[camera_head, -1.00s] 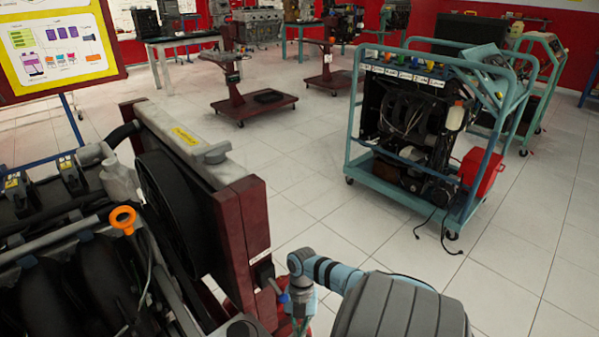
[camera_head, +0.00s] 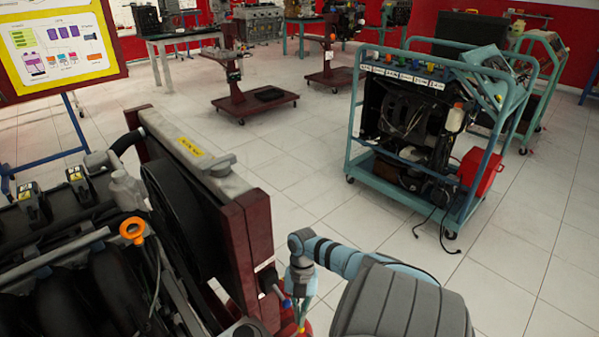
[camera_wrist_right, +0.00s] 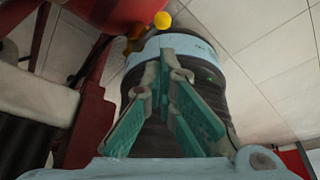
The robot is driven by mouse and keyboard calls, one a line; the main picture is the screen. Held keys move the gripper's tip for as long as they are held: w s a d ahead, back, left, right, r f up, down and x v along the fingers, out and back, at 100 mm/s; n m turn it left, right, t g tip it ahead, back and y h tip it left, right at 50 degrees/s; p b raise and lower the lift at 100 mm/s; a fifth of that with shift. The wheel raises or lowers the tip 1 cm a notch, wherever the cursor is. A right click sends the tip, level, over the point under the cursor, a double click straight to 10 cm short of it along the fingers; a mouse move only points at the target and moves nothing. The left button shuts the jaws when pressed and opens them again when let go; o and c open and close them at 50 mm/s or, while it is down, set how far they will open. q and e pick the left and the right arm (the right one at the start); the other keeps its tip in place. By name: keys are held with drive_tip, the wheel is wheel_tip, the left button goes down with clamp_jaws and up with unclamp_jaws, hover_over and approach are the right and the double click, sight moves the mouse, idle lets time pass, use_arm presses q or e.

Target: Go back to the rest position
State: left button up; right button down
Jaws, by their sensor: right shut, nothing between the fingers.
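My right gripper (camera_head: 301,318) hangs at the bottom middle of the head view, below the light-blue wrist of my right arm. It is beside the dark red frame of the engine trainer. In the right wrist view its fingers with teal pads (camera_wrist_right: 172,112) are shut with nothing held. My left gripper is not in view.
The near engine trainer, with its dark red radiator frame (camera_head: 247,232) and orange ring (camera_head: 132,230), fills the left, close to my right gripper. A teal wheeled trainer cart (camera_head: 352,130) stands right. A red stand (camera_head: 238,108) is further back. Tiled floor (camera_head: 330,190) between is clear.

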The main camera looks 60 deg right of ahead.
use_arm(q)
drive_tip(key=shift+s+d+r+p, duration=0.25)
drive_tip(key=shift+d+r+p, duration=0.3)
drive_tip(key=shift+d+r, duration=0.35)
use_arm(e)
drive_tip(key=v, duration=0.3)
drive_tip(key=shift+w+r, duration=0.1)
drive_tip(key=shift+r, duration=0.05)
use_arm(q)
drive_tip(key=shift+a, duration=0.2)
